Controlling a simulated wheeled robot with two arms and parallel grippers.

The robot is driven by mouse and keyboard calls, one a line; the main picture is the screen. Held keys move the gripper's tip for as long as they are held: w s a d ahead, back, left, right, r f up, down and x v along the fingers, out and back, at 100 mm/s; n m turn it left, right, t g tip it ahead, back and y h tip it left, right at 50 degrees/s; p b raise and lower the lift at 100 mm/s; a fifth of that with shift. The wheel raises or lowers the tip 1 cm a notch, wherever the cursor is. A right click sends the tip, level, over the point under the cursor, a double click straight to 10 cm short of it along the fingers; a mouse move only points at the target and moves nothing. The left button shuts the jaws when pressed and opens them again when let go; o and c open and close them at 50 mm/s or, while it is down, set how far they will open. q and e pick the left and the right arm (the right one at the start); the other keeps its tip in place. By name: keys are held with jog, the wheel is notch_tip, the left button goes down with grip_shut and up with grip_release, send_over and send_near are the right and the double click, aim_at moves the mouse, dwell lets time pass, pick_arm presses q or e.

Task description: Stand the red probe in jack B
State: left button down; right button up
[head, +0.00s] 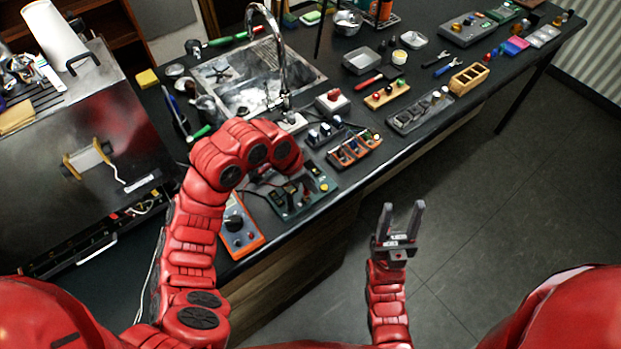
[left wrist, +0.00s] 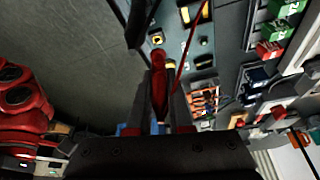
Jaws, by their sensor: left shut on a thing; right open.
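In the left wrist view the red probe (left wrist: 158,85) is held between the fingers of my left gripper (left wrist: 159,72). Its far end points toward a yellow-edged socket (left wrist: 157,40) on the dark green board; I cannot tell whether it touches or has entered it. No jack letters are legible. In the head view the green board (head: 322,187) lies near the counter's front edge. My left arm covers part of it and hides the left fingertips and the probe. My right gripper (head: 402,220) is open and empty, above the floor in front of the counter.
An orange meter (head: 240,228) lies left of the board. A sink (head: 250,80) with a faucet is further back. A large metal machine (head: 90,150) fills the left. Open floor lies to the right.

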aim_at(311, 199)
pick_arm(q)
jog(key=shift+s+f+b, duration=0.1)
jog(key=shift+f+b, duration=0.25)
jog(key=shift+f, duration=0.55)
jog(key=shift+r, duration=0.25)
jog(key=shift+f+b, duration=0.85)
jog(key=shift+b, duration=0.35)
dwell(1.3)
jog(key=c, duration=0.8)
grip_release()
jog(key=shift+o, duration=0.2)
jog(key=shift+r, duration=0.1)
